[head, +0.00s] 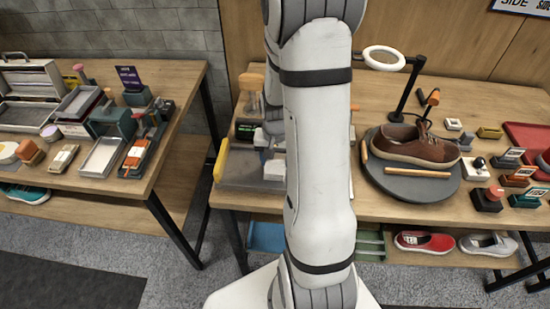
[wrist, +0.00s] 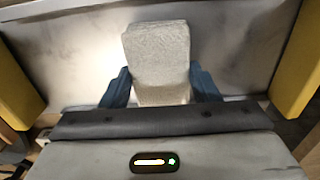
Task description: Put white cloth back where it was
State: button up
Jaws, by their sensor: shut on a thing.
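The white cloth (wrist: 157,55) looks like a folded, rough, pale block. My gripper (wrist: 161,88) has its two blue fingers closed on either side of it. In the head view the cloth (head: 274,171) shows just left of my forearm, over a grey tray (head: 238,172) with a yellow end piece. The tray's grey surface (wrist: 65,62) fills the wrist view behind the cloth, with yellow parts at both sides. I cannot tell whether the cloth touches the tray. My forearm hides the tray's right part and some of my gripper.
A dark round turntable (head: 412,187) with a brown sneaker (head: 408,146) stands to the right. A dark device with a green display (head: 247,128) and an orange-topped bottle (head: 251,88) stand behind the tray. A side table (head: 185,95) at left is crowded.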

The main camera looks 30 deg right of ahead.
aim_at(275, 161)
jog(key=o, duration=1)
jog(key=shift+o, duration=0.2)
notch_tip(275, 161, up, 12)
jog(key=f, duration=0.1)
jog(key=s+a+r+n+t, duration=0.3)
jog(key=s+a+r+n, duration=0.3)
jog(key=s+a+r, duration=0.4)
jog(key=shift+s+a+n, duration=0.4)
jog(key=shift+s+a, duration=0.65)
jog(key=shift+s, duration=0.15)
jog(key=shift+r, duration=0.15)
